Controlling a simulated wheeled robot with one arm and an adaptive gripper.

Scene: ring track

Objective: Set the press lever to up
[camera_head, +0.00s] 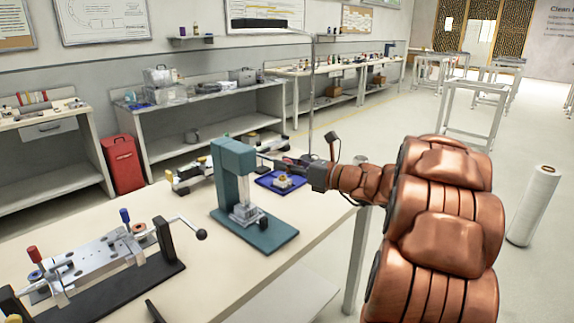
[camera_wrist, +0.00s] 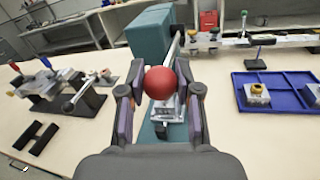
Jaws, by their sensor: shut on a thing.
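The teal press (camera_head: 234,165) stands on its base plate near the table's right edge, with a clear and metal part low at its front. It also shows in the wrist view (camera_wrist: 148,38). Its lever ends in a red ball knob (camera_wrist: 160,83), and a metal rod (camera_wrist: 174,50) runs from the knob toward the press. In the head view the lever is a thin bar (camera_head: 266,157), roughly level, between press and gripper. My gripper (camera_head: 303,168) is beside the press. In the wrist view its fingers (camera_wrist: 160,92) stand either side of the knob, shut on it.
A blue tray (camera_head: 266,181) holding a small part lies behind the press; it is at right in the wrist view (camera_wrist: 290,97). A metal fixture (camera_head: 95,262) with a black-knobbed handle (camera_head: 200,234) stands at left. Bare tabletop lies between fixture and press.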

